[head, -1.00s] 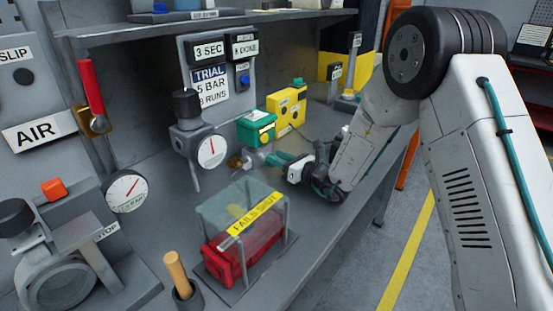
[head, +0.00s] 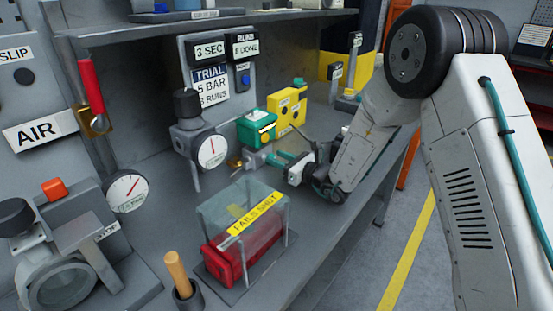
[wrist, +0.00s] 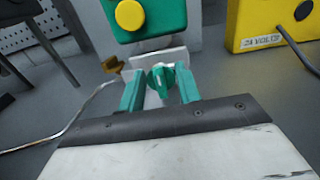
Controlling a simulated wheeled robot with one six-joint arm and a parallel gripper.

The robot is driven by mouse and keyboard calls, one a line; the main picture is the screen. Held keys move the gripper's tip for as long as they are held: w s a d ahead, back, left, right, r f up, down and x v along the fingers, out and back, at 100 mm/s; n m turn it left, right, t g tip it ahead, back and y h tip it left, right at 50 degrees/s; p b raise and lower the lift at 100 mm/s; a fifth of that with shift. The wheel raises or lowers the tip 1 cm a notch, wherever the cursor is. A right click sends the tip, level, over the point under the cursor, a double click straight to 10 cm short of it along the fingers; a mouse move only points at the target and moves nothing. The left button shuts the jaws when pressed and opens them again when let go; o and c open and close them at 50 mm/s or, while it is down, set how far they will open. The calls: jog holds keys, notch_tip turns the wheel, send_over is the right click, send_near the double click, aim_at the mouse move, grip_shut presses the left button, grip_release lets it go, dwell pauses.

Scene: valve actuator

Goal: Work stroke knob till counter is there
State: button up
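A small green knob (wrist: 162,78) with a pale mark sits on a grey body below a green box with a yellow button (wrist: 130,15) in the wrist view. My gripper (wrist: 160,85) has its two green fingers on either side of the knob, with gaps visible, so it is open. In the head view my gripper (head: 283,160) reaches the green box (head: 256,128) from the right; the knob is hard to make out there. The counter (head: 245,47), marked RUNS and DONE, is on the grey panel; its small digit is hard to read surely. The trial sign (head: 211,86) shows 5 BAR and a number of runs.
A yellow box (head: 287,105) stands close behind the green box. A dial gauge (head: 212,151) is to its left. A wooden-handled tool (head: 177,271) is at the bench front.

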jog(key=shift+a, duration=0.1)
jog(key=shift+s, duration=0.1)
jog(key=v, duration=0.7)
jog(key=shift+s+d, duration=0.2)
jog(key=shift+d, duration=0.15)
